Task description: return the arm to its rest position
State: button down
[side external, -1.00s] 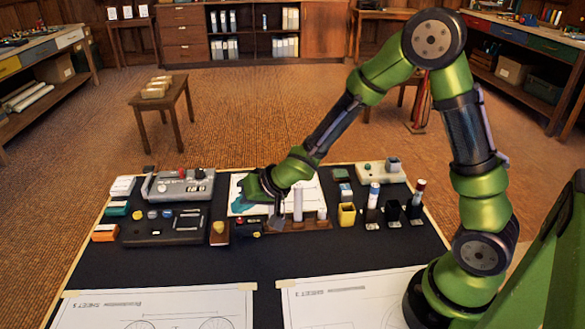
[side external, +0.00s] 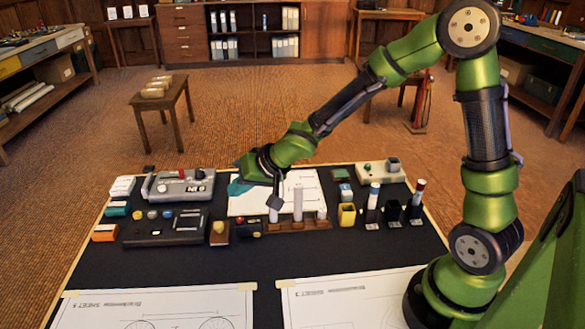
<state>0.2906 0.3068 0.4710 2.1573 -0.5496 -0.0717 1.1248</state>
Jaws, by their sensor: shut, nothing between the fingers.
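My gripper (side external: 274,207) points down at the end of my green arm, above the back middle of the dark drafting board (side external: 300,256). Its fingers are shut with nothing held. It is just left of a pale upright cylinder (side external: 298,204) in a brown wooden rack (side external: 290,226); I cannot tell how far above the rack it is. A white sheet (side external: 308,190) lies behind it, partly hidden by the wrist.
A grey device (side external: 178,186) and a black box (side external: 160,230) stand at left. A yellow cup (side external: 347,215) and several dark holders (side external: 392,211) stand right of the rack. Taped drawings (side external: 160,308) lie at the front. The board's middle strip is clear.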

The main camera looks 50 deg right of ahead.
jog(key=shift+f, duration=0.1)
jog(key=shift+s+d+f+n+g+h, duration=0.4)
jog(key=shift+s+d+f+g+h, duration=0.1)
jog(key=shift+s+d+f, duration=0.4)
jog(key=s+d+r+g+h, duration=0.2)
jog(key=s+d+r, duration=0.1)
jog(key=s+d, duration=0.3)
jog(key=s+a+r+t+y, duration=0.1)
jog(key=s+a+r+y, duration=0.1)
jog(key=s+r, duration=0.9)
jog(key=s, duration=0.4)
jog(key=shift+r+t, duration=0.4)
